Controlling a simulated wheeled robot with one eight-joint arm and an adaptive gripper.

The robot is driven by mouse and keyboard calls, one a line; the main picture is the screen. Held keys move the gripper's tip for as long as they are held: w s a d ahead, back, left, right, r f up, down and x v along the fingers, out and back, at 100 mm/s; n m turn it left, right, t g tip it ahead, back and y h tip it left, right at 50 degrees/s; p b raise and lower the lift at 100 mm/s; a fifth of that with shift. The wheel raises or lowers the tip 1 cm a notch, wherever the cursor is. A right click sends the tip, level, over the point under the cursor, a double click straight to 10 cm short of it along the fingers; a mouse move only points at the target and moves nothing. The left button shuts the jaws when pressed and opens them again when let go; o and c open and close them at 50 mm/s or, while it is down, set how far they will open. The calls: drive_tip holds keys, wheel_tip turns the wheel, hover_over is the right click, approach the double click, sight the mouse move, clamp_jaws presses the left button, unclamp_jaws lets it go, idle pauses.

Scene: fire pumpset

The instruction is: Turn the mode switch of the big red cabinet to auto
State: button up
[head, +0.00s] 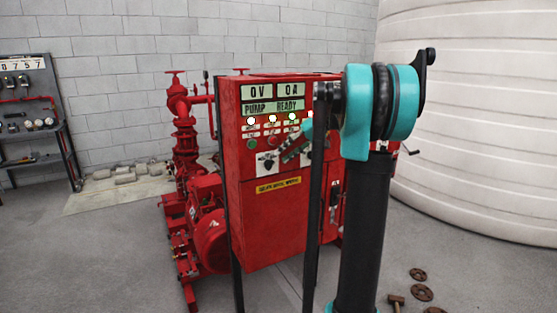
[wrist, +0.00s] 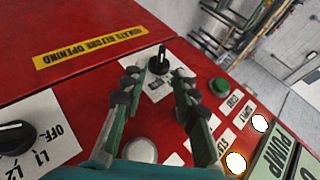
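The big red cabinet (head: 270,222) stands in the middle of the head view. On its front is a black rotary knob on a white plate (head: 265,162), apparently the mode switch; the wrist view shows this black knob (wrist: 159,63) near the top middle. Its plate's lettering is too small to read. My gripper (wrist: 160,82) is open, with one finger on either side of the picture space just below the knob. Nothing is between the fingers, and I cannot tell whether they touch the knob. In the head view my gripper (head: 293,150) is partly hidden by my arm.
A second black knob (wrist: 15,137) marked OFF, L1, L2 sits at the left. A green button (wrist: 220,87) and a grey round button (wrist: 140,150) are close to the fingers. Red pump piping (head: 185,130) stands left of the cabinet. Valve wheels (head: 421,292) lie on the floor.

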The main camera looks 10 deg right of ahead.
drive_tip(key=v, duration=0.8)
drive_tip(key=s+a+f+m+h, duration=0.1)
drive_tip(key=s+a+f+h, duration=0.25)
drive_tip(key=s+f, duration=0.75)
drive_tip(key=s+a+f+m+h, duration=0.1)
drive_tip(key=s+a+f+h, duration=0.2)
drive_tip(key=s+a+f, duration=0.75)
drive_tip(key=s+d+f+t+h, duration=0.1)
drive_tip(key=s+d+f, duration=0.2)
drive_tip(key=f, duration=0.3)
drive_tip(key=s+d+f+t+h, duration=0.1)
drive_tip(key=s+d+f+h, duration=0.1)
drive_tip(key=s+f, duration=0.3)
drive_tip(key=shift+s+d+f, duration=0.25)
drive_tip(key=shift+d+f, duration=0.4)
drive_tip(key=shift+d, duration=0.25)
